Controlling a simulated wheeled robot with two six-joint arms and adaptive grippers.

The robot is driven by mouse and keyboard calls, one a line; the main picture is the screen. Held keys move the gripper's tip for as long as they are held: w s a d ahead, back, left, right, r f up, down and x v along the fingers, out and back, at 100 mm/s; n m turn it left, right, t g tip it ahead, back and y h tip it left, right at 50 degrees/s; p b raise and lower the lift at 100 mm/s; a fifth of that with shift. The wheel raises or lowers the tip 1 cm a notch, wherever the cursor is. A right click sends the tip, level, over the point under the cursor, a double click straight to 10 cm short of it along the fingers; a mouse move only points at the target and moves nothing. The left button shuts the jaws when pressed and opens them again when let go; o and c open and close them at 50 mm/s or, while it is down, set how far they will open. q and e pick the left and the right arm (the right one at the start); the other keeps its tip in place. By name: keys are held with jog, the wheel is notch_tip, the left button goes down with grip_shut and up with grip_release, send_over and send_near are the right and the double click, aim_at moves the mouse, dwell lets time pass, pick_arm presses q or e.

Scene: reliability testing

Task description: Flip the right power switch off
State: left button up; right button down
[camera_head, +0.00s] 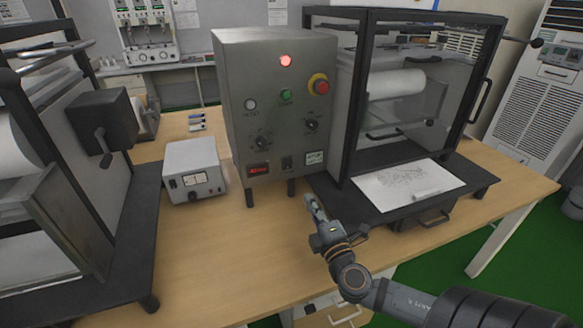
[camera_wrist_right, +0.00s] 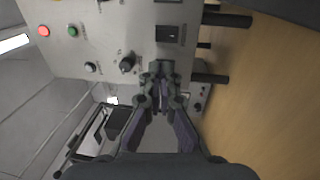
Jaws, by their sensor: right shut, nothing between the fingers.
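The grey control box (camera_head: 262,120) stands on the table in the middle of the head view. A small black switch (camera_head: 287,163) sits low on its front panel, between a red-lit element (camera_head: 258,169) and a small label or meter (camera_head: 314,158). The switch also shows in the right wrist view (camera_wrist_right: 168,35), where the panel appears turned sideways. Its rocker position is too small to tell. My right gripper (camera_head: 311,202) is shut and empty, in front of the box's lower edge. In the wrist view its fingertips (camera_wrist_right: 157,70) are below the switch, apart from it. My left gripper is out of view.
The panel has a lit red lamp (camera_head: 286,61), green button (camera_head: 286,95), red-yellow emergency stop (camera_head: 318,84) and two knobs. A small grey unit (camera_head: 194,170) stands left. A black-framed enclosure (camera_head: 346,100) stands right, with a paper sheet (camera_head: 408,184) on its base.

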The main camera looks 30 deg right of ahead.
send_near(289, 162)
jog(key=p+x, duration=0.1)
jog(key=x, duration=0.2)
jog(key=p+x, duration=0.1)
jog(key=x, duration=0.2)
jog(key=shift+r, duration=0.2)
jog(key=shift+w+f, duration=0.1)
jog(key=shift+w, duration=0.35)
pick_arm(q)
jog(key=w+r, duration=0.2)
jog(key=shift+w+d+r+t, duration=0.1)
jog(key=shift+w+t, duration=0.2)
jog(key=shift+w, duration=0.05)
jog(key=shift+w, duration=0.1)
pick_arm(e)
jog(key=shift+w+d+r+p, duration=0.15)
jog(key=shift+w+r+p, duration=0.2)
jog(key=shift+r, duration=0.1)
jog(key=shift+s+f, duration=0.1)
jog(key=shift+f, duration=0.15)
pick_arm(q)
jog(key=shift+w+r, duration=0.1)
pick_arm(e)
jog(key=shift+f, duration=0.1)
